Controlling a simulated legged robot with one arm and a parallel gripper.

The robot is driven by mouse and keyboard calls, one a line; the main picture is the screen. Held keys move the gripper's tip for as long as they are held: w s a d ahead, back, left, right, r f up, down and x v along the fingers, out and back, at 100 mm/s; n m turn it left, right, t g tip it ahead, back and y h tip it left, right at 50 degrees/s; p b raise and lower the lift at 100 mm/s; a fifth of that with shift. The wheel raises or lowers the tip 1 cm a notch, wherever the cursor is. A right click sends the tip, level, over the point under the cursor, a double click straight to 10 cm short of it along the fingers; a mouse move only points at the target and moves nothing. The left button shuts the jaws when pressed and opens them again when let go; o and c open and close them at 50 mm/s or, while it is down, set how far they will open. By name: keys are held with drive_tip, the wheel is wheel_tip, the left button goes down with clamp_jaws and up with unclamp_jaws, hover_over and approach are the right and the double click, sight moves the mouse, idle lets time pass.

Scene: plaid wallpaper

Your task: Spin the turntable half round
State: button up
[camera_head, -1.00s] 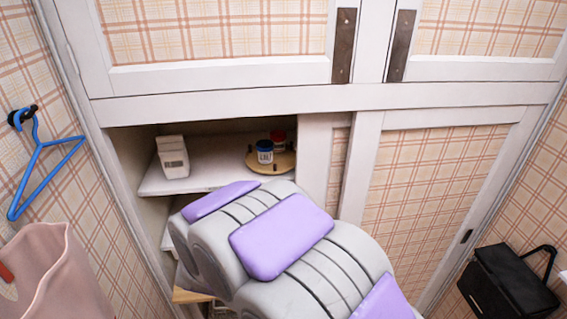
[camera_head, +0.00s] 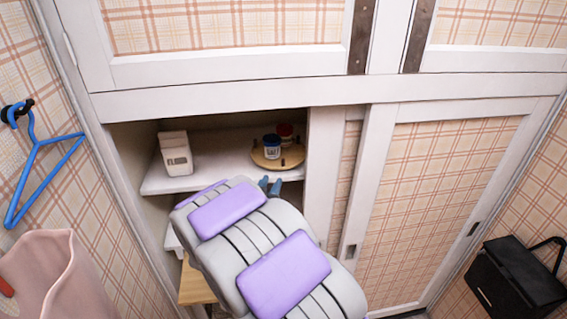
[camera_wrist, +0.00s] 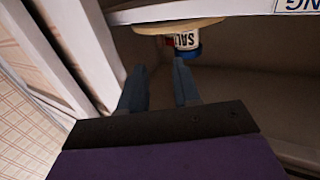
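The turntable (camera_head: 265,162), a round wooden disc with small dark pegs, sits on the cupboard shelf. A jar with a dark blue lid (camera_head: 271,149) and one with a red lid (camera_head: 285,133) stand on it. In the wrist view, the picture is turned over and shows the turntable edge (camera_wrist: 208,24) and a jar labelled SALT (camera_wrist: 187,41); a red part shows beside it. My gripper (camera_head: 270,184) is at the shelf's front edge, just in front of the turntable. In the wrist view, its fingers (camera_wrist: 158,72) are apart with nothing between them, their tips short of the jar.
A white canister (camera_head: 176,155) stands on the shelf (camera_head: 215,172) left of the turntable. A sliding door panel (camera_head: 322,165) bounds the opening on the right. A blue hanger (camera_head: 40,165), a pink bag (camera_head: 55,275) and a black box (camera_head: 515,280) are at the sides.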

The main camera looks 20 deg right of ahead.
sight(283, 161)
drive_tip(key=b+x, duration=0.1)
drive_tip(key=x, duration=0.9)
drive_tip(key=shift+w+d+b, duration=0.25)
drive_tip(key=shift+d+b, duration=0.05)
drive_tip(key=shift+d, duration=0.05)
drive_tip(key=shift+w+d, duration=0.25)
drive_tip(key=shift+w, duration=0.25)
clamp_jaws()
